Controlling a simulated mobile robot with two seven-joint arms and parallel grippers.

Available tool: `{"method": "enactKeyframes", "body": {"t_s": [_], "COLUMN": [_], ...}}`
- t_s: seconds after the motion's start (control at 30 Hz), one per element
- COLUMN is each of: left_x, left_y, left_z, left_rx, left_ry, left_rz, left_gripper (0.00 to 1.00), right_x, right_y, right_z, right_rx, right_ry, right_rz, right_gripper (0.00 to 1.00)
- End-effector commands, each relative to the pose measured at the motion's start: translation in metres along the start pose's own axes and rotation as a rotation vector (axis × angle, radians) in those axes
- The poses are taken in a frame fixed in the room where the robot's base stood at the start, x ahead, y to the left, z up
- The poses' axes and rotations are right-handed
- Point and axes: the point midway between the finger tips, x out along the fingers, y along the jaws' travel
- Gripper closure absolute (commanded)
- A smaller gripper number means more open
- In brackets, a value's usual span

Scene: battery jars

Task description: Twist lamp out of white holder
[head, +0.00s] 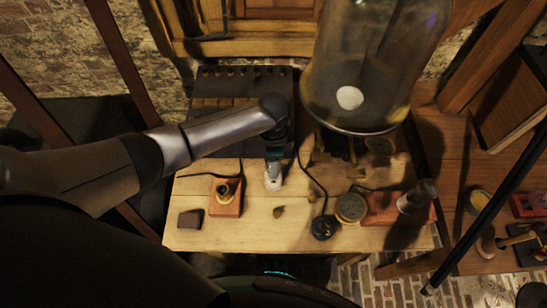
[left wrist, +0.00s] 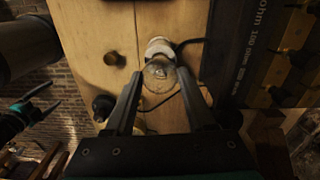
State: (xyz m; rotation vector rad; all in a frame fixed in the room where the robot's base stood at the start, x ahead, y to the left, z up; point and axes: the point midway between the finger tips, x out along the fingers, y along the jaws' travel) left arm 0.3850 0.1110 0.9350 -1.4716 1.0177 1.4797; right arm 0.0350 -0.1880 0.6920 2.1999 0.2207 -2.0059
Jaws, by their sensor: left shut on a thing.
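The white holder (head: 272,182) stands on the wooden table below my left gripper (head: 273,160). In the left wrist view the white holder (left wrist: 158,46) is a pale ring with a dark cord at its side. The clear glass lamp (left wrist: 159,72) sits at the holder, between the fingertips of my left gripper (left wrist: 160,80), which is shut on it. In the head view the gripper and wrist hide most of the lamp. My right gripper (left wrist: 42,102) shows at the left edge of the left wrist view, fingers apart and empty; the head view does not show it.
A large glass jar (head: 365,60) stands right of my left gripper. A dark slatted box (head: 225,90) is behind. An orange-brown block with a fitting (head: 226,197) is left of the holder.

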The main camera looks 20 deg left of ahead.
Motion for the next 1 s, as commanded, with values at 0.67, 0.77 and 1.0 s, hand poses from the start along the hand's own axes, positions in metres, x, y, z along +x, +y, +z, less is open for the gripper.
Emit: {"method": "enactKeyframes", "body": {"t_s": [0.67,0.77,1.0], "left_x": [-0.002,-0.005,-0.012], "left_y": [0.0,0.0,0.0], "left_z": [0.0,0.0,0.0], "left_rx": [-0.115,-0.115,-0.114], "left_ry": [0.001,0.001,0.001], "left_rz": [0.0,0.0,0.0], "left_gripper": [1.0,1.0,1.0], "right_x": [-0.011,-0.013,-0.021], "right_y": [0.0,0.0,0.0], "right_z": [-0.001,-0.001,-0.002], "right_rx": [0.0,0.0,0.0], "right_ry": [0.0,0.0,0.0], "right_rz": [0.0,0.0,0.0], "right_gripper": [0.01,0.01,0.01]}}
